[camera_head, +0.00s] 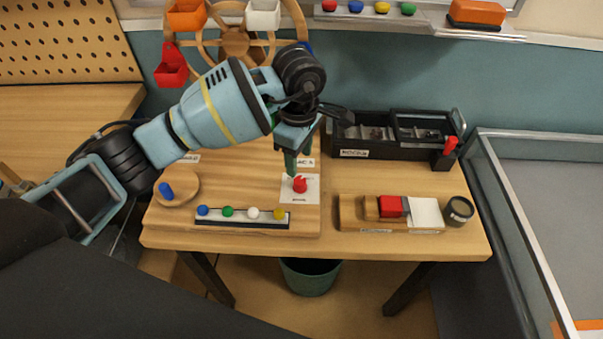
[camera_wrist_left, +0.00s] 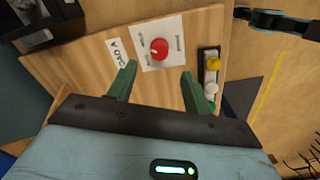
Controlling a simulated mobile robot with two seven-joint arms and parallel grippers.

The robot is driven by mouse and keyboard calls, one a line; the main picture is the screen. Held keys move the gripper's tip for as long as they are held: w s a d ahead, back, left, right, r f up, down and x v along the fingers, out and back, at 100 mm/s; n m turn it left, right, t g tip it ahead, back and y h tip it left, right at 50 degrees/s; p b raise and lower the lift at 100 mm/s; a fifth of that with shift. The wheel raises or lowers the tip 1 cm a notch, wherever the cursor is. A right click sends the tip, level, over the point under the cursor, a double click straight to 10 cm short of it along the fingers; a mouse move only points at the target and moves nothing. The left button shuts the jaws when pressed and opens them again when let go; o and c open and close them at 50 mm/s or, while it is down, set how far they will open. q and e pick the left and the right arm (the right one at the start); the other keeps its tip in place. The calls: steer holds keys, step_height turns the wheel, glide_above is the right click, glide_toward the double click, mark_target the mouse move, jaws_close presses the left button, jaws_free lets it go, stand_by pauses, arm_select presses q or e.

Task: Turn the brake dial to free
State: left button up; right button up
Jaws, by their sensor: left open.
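The brake dial is a round red knob (camera_head: 299,185) on a white plate (camera_head: 312,190) fixed to the wooden board, near the board's right end. It also shows in the left wrist view as a red knob (camera_wrist_left: 159,48) on its plate with small printed words, too small to read for sure. My left gripper (camera_head: 297,168) is just above and behind the knob in the head view. Its two green fingers (camera_wrist_left: 158,78) are spread apart with nothing between them, and the knob lies beyond the tips.
A strip with several coloured knobs (camera_head: 242,219) lies left of the dial. A blue peg (camera_head: 166,190) stands on a round wooden disc. A wooden block holder (camera_head: 390,227), a dark cup (camera_head: 458,210) and a black organiser (camera_head: 397,151) are to the right.

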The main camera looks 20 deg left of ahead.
mark_target(300, 180)
arm_select(q)
step_height(300, 180, down, 7)
steer(key=shift+d+f, duration=0.1)
steer(key=shift+f, duration=0.05)
arm_select(e)
steer(key=shift+w, duration=0.2)
arm_select(q)
steer(key=c, duration=1)
